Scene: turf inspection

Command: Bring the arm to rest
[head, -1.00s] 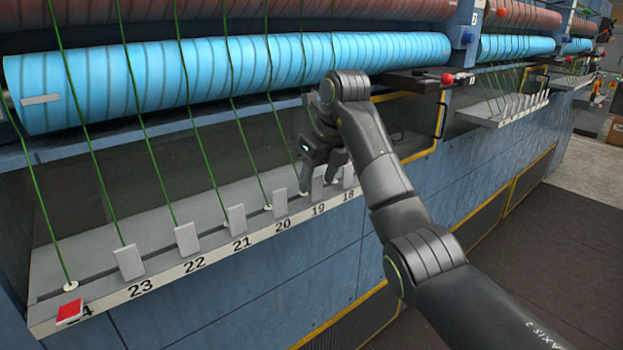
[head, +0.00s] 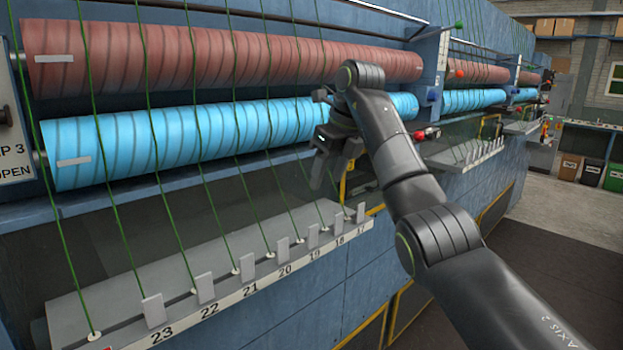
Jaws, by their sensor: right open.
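My right gripper (head: 330,168) is in the head view, at the end of my right arm, which comes in from the lower right. Its fingers point down and are apart, with nothing seen between them. It hangs above and in front of the numbered rail (head: 125,330), near the blue roller (head: 215,137), and looks clear of the tabs. Green yarns (head: 172,215) run down to the rail, where grey tabs (head: 205,288) stand at the numbers. My left gripper is not in view.
A red-brown roller (head: 200,62) lies above the blue one. A further rail (head: 468,157) is beyond. Dark floor (head: 530,230) and several bins (head: 592,172) show at right.

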